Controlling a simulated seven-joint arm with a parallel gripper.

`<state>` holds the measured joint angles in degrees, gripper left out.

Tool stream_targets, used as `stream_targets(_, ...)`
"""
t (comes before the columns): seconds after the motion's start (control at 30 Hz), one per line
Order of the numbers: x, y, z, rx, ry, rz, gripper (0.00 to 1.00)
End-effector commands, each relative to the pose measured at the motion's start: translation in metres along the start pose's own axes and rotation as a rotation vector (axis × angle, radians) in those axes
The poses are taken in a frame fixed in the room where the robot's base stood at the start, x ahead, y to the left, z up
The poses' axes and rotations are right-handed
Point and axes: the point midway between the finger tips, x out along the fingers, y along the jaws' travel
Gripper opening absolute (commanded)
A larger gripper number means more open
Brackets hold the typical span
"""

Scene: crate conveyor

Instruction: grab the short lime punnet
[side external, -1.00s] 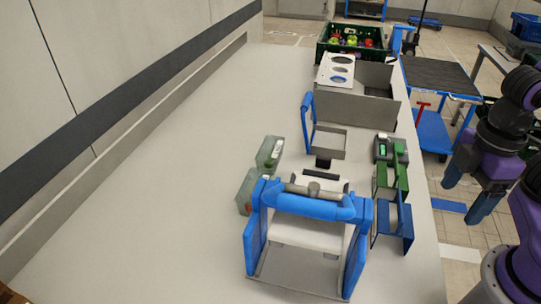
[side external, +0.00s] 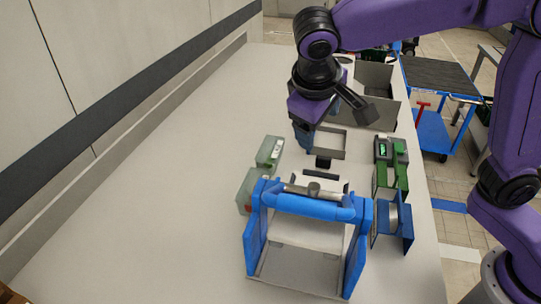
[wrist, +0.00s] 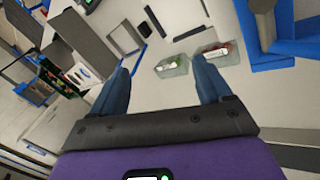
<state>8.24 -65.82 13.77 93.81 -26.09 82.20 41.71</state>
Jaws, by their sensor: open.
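Two clear, green-tinted punnets lie near each other on the pale table. The farther punnet (side external: 269,152) has a pale label and a green part; it also shows in the wrist view (wrist: 171,66). The nearer punnet (side external: 249,190) shows some red and stands beside the blue frame; it also shows in the wrist view (wrist: 221,53). I cannot read which is the short lime one. My gripper (side external: 303,141) is above the table, to the right of the farther punnet. In the wrist view my gripper (wrist: 163,80) is open and empty, with both punnets ahead of its fingers.
A blue-handled frame (side external: 258,240) stands in front of the punnets. Green and blue holders (side external: 405,228) and a dark device with a green screen (side external: 383,149) are on the right. Grey panels (side external: 378,112) stand behind my gripper. The table's left side is clear.

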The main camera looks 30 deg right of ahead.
Motion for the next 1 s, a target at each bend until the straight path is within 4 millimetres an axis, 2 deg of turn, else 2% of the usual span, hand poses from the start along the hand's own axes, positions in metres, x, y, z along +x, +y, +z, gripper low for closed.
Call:
stream_targets(0.03,0.001,-0.009,-0.02,0.056,0.007,0.039,0.78)
stream_targets(0.2,0.004,-0.029,-0.077,0.277,0.052,0.172,0.78)
stream_targets(0.4,0.012,-0.052,-0.131,0.547,0.134,0.32,0.78)
stream_targets(0.5,0.017,-0.062,-0.15,0.68,0.187,0.387,0.78)
stream_targets(0.7,0.026,-0.074,-0.17,0.873,0.272,0.478,0.78)
stream_targets(1.0,0.035,-0.084,-0.179,1.04,0.359,0.552,0.78)
